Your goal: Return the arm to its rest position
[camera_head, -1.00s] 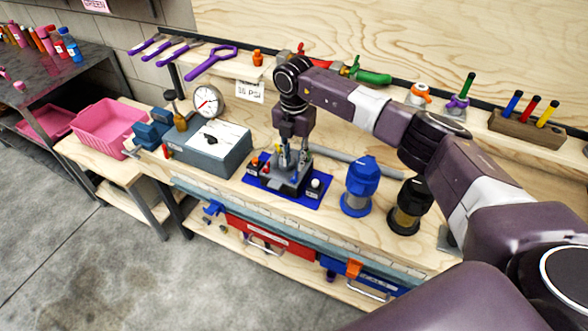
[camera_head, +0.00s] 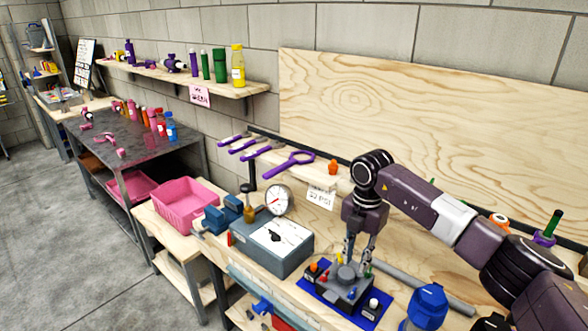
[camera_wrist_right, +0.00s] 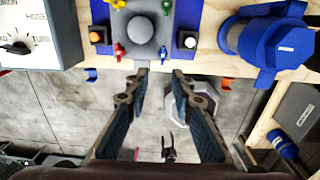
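My right arm reaches in from the right in the head view, with its right gripper (camera_head: 357,252) pointing down over the workbench. Below it is a grey device (camera_head: 342,284) with small coloured knobs on a blue mat (camera_head: 318,291). In the right wrist view the right gripper (camera_wrist_right: 157,78) has its two fingers apart with nothing between them. The grey device (camera_wrist_right: 140,27) lies just beyond the fingertips there. Whether any finger touches it cannot be told. My left gripper is not in view.
A grey gauge box (camera_head: 272,250) stands left of the device, and a blue filter housing (camera_head: 427,305) stands to its right. A pink bin (camera_head: 184,205) sits at the bench's left end. A wooden backboard (camera_head: 400,120) rises behind. Grey floor (camera_head: 100,270) is clear at the left.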

